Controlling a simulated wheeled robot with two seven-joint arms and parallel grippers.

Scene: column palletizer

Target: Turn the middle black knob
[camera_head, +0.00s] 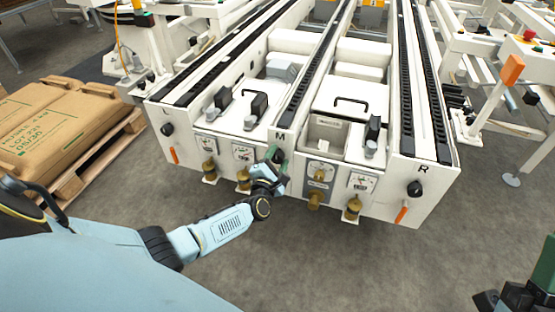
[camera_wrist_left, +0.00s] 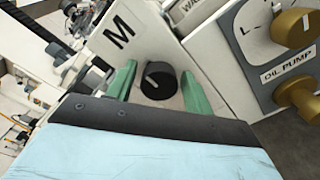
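The middle black knob (camera_wrist_left: 158,82), with a pale line on its face, sits on the white panel beside the letter M. In the left wrist view it lies between the two green fingers of my left gripper (camera_wrist_left: 160,90), with a gap on each side. In the head view my left gripper (camera_head: 278,162) is at the panel below the M and largely hides this knob. My right gripper (camera_head: 520,292) is partly in view at the bottom right corner, far from the panel; its finger opening is not clear.
Other black knobs sit at the left (camera_head: 167,129) and right (camera_head: 414,189) ends of the machine. Brass valves (camera_head: 315,198) and gauges line the lower front. Open floor (camera_head: 330,260) lies in front.

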